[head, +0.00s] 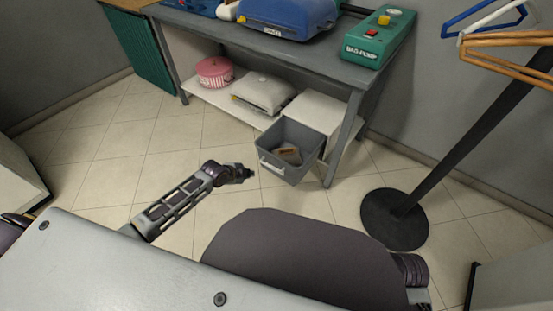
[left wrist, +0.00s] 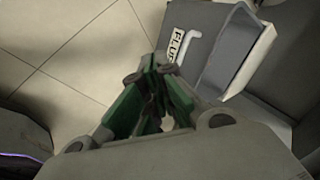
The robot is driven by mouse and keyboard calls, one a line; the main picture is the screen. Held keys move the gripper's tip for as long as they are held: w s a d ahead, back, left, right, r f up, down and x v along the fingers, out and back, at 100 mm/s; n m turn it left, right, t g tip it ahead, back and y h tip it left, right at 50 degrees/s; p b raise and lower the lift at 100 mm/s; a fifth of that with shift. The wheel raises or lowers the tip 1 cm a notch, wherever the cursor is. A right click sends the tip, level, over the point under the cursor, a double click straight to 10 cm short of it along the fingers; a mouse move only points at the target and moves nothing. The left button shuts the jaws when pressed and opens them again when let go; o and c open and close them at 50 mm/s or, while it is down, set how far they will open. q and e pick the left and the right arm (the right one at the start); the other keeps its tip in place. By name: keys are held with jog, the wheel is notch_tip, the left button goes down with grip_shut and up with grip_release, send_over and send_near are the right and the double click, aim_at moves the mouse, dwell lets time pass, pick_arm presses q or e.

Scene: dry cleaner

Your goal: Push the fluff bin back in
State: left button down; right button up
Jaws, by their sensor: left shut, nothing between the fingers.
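The fluff bin (head: 276,168) is a grey open-topped box that sticks out from the white cabinet on the lower shelf, below the table. Something brownish lies inside it. In the left wrist view the bin (left wrist: 199,48) shows its front with a label reading "FLUF" and a pale handle. My left gripper (head: 248,172) is shut and empty, just left of the bin's front in the head view. In the left wrist view its green-padded fingers (left wrist: 157,75) point toward the bin's labelled front. I cannot tell whether they touch it. My right gripper is not in view.
The table (head: 300,50) carries a blue bag and a green "BAG PUMP" box (head: 379,36). A pink tin (head: 214,71) and a white vacuum bag (head: 264,91) sit on the lower shelf. A rack base (head: 394,219) stands right. The tiled floor left of the bin is clear.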

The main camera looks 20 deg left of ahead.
aim_at(273, 158)
pick_arm(q)
jog(key=w+m, duration=0.1)
jog(key=m, duration=0.1)
jog(key=d+r+m+t, duration=0.1)
jog(key=m, duration=0.1)
jog(key=w+r+m+h, duration=0.1)
jog(key=m, duration=0.1)
jog(key=shift+w+d+r+m+t, duration=0.25)
jog(key=shift+w+d+m+t, duration=0.05)
jog(key=shift+t, duration=0.1)
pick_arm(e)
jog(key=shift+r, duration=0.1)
